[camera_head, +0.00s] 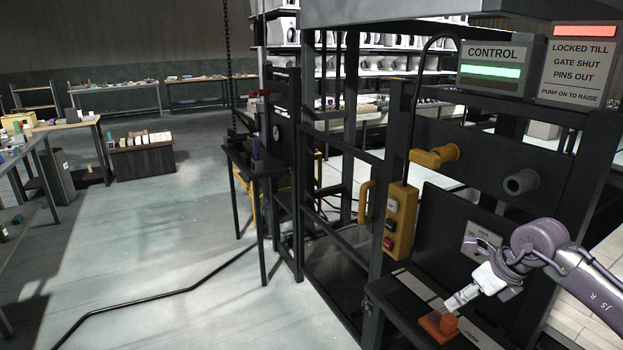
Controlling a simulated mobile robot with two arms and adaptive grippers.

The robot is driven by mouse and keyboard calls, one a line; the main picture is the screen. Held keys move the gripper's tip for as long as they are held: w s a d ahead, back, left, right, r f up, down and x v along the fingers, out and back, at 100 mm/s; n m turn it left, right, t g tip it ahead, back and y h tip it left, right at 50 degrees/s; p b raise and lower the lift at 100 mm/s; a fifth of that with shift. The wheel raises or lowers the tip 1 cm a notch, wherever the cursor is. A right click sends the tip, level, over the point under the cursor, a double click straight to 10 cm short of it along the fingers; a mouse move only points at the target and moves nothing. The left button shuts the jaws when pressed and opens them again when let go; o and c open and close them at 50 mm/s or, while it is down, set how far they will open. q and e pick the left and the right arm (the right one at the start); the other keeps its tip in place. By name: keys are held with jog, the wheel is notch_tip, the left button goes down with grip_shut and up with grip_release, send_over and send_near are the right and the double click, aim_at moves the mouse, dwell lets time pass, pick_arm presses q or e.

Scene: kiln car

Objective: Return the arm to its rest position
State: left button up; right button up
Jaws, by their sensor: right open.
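My right arm comes in from the right edge, with its purple-grey links bent over a small dark shelf (396,305). My right gripper (452,303) is open and points down and left, just above an orange-red block (438,326) on that shelf. I cannot tell whether the fingertips touch the block. My left gripper and left arm are not in view.
A yellow control pendant (400,222) hangs on the dark frame left of my right arm. A yellow handle (366,203) and a yellow pin (436,156) are close by. The control sign (492,66) shows green. A dark stand (252,165) is further left. Open floor (170,250) lies at left.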

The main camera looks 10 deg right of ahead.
jog(key=a+t+y, duration=0.2)
jog(key=a+y, duration=0.6)
jog(key=a, duration=1.1)
jog(key=s+a+r+m+t+y, duration=0.2)
jog(key=a+r+m+t+y, duration=0.3)
jog(key=r+m+t, duration=0.4)
jog(key=s+d+f+m+g+h, duration=0.1)
jog(key=s+d+f+m+h, duration=0.3)
jog(key=d+f+m+h, duration=0.65)
jog(key=s+d+f+m+g+h, duration=0.1)
jog(key=s+f+m+h, duration=0.45)
jog(key=m, duration=0.95)
jog(key=s+a+f+m+g, duration=0.2)
jog(key=s+f+g, duration=0.35)
jog(key=s, duration=0.35)
jog(key=s+a+f+m+g, duration=0.2)
jog(key=s+f+g, duration=0.3)
jog(key=s, duration=0.5)
notch_tip(320, 180, down, 26)
jog(key=s+d+f+g, duration=0.2)
jog(key=s+d+f, duration=0.1)
jog(key=s+f, duration=1.4)
jog(key=shift+s+f, duration=0.4)
jog(key=shift+s, duration=0.05)
